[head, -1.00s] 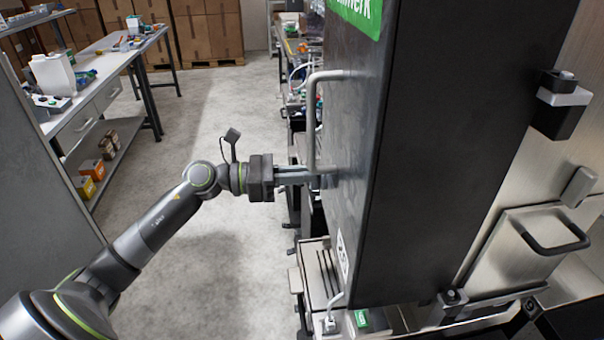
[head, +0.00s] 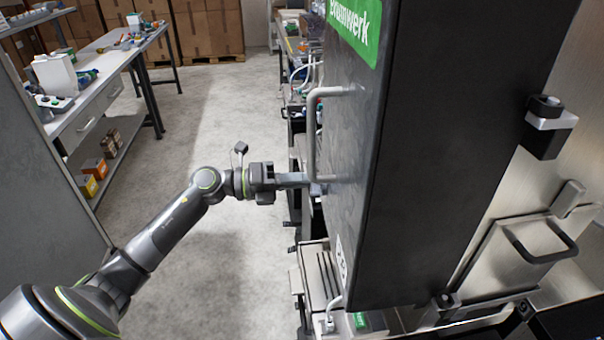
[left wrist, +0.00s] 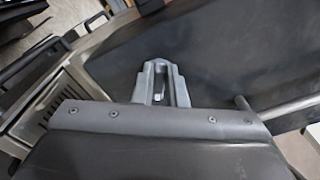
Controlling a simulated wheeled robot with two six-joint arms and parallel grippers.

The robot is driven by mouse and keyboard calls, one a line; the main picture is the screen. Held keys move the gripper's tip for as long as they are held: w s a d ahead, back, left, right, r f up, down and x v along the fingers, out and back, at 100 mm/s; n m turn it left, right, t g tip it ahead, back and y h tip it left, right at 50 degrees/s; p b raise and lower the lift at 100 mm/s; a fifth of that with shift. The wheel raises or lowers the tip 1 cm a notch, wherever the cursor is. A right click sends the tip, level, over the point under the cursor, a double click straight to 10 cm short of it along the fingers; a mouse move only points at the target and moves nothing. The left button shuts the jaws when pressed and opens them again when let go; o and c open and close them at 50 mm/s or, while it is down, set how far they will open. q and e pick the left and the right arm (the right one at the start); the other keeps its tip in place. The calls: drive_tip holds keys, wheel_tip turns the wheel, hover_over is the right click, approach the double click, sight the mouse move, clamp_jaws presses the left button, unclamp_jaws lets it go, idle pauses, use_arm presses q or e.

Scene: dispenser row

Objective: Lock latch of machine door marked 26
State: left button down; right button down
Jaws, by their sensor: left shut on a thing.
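The dark machine door (head: 345,130) with a green sign fills the middle right of the head view. Its grey bar handle (head: 312,130) stands upright on its left face. My left gripper (head: 308,182) is at the handle's lower end, close to the door face. In the left wrist view my left gripper (left wrist: 161,88) has its fingers together around a small light piece, mostly hidden; I cannot tell whether it is a latch. The door surface (left wrist: 215,60) lies behind them. No number 26 is readable. My right gripper is not in view.
Right of the door is a steel front (head: 480,240) with a loop handle (head: 545,250) and a black and silver block (head: 548,125). A white workbench (head: 95,95) stands at the left. The floor (head: 210,250) between is clear.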

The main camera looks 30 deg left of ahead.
use_arm(q)
drive_tip(key=shift+w+f+n+p, duration=0.1)
drive_tip(key=shift+f+n+p, duration=0.1)
drive_tip(key=shift+n+p, duration=1)
drive_tip(key=shift+f+n+p, duration=0.15)
drive_tip(key=shift+n+p, duration=0.35)
drive_tip(key=shift+n, duration=1.3)
drive_tip(key=shift+f, duration=0.1)
drive_tip(key=c, duration=1.5)
unclamp_jaws()
drive_tip(key=shift+o, duration=0.2)
